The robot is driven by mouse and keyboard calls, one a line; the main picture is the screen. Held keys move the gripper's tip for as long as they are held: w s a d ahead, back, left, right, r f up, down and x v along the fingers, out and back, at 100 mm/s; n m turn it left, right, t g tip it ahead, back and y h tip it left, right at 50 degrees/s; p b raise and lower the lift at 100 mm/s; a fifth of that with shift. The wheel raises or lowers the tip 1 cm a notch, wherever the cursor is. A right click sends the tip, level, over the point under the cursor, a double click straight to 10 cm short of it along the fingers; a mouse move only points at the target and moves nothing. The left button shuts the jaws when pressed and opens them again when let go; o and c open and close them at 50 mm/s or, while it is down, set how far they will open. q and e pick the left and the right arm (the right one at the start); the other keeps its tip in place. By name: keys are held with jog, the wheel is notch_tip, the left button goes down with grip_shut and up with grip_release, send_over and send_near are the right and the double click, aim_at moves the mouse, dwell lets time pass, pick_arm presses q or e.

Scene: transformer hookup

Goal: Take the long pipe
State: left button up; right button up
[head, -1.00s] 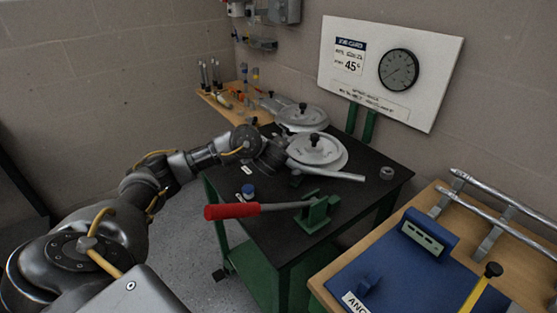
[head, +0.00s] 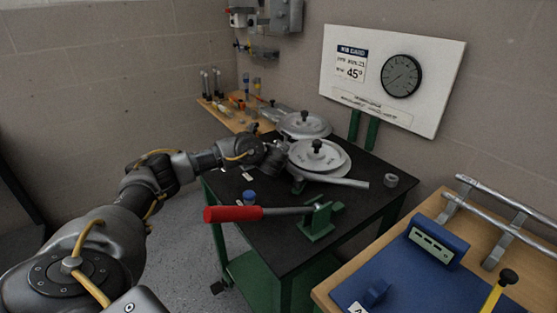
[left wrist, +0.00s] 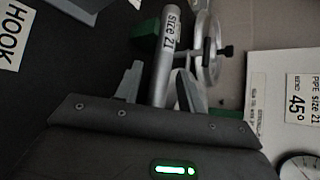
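Two long silver pipes, an upper one (head: 508,200) and a lower one (head: 480,212), rest on grey supports on the wooden table at the right in the head view. Both run out of the picture. My left gripper (head: 278,160) is far from them, beside the front pipe bender (head: 318,154) on the black-topped table. In the left wrist view my left gripper (left wrist: 160,85) has its fingers apart, either side of a silver bar labelled "size 21" (left wrist: 167,55). I cannot tell whether they touch it. My right gripper is not in view.
A red-handled tool (head: 235,213) on a green base and a grey ring (head: 390,180) are on the black-topped table (head: 275,240). A blue device (head: 437,242) sits on a blue mat (head: 430,290) before the pipes.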

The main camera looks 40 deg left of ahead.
pick_arm(q)
jog(key=shift+f, duration=0.3)
grip_shut()
